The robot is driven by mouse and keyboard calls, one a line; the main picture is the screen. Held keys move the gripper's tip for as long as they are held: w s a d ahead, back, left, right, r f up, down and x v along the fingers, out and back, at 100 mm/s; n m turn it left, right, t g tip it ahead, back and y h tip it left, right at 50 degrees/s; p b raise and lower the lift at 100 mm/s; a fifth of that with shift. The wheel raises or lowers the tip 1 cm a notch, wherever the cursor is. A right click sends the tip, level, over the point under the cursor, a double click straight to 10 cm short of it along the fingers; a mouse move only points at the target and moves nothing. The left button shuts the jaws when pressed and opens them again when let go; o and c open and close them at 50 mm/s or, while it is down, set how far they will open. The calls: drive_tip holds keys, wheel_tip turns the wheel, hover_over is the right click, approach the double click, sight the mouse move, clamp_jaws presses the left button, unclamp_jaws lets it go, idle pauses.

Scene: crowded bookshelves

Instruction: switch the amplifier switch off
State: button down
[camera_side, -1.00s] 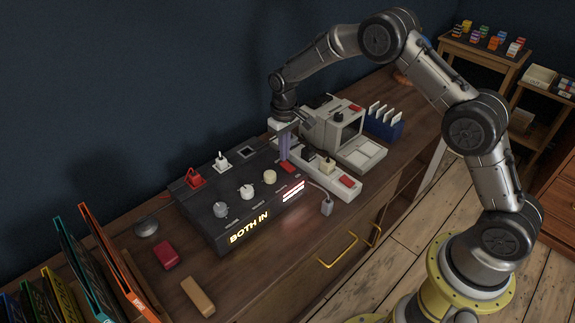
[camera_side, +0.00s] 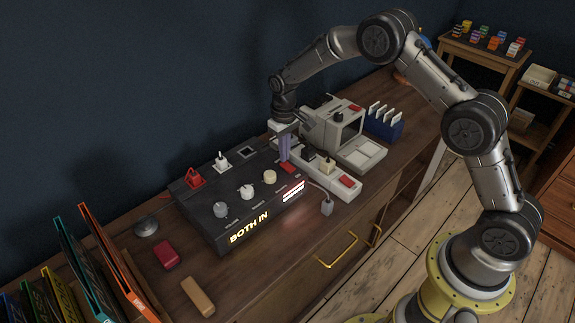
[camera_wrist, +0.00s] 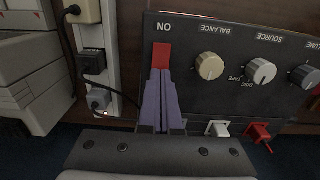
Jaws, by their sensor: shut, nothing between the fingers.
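The amplifier (camera_side: 240,215) is a dark box on the desk, with knobs on top and a lit "BOTH IN" display on its front. Its red switch (camera_side: 289,168) is at the right end of the top. In the wrist view the red switch (camera_wrist: 161,56) lies beside the upside-down word "ON". My gripper (camera_side: 285,160) is shut and empty, pointing down over the amplifier's right end. In the wrist view its purple fingertips (camera_wrist: 160,72) are together at the switch's near end and partly hide it. I cannot tell whether they touch it.
A white power strip (camera_side: 330,177) with plugs and a red button lies right of the amplifier. A beige computer (camera_side: 345,130) stands behind it. Red and white plugs (camera_side: 196,177) rise at the amplifier's back edge. Books (camera_side: 110,265) stand at the left.

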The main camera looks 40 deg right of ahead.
drive_tip(key=shift+f, duration=0.7)
idle(0.3)
drive_tip(key=shift+r, duration=3.5)
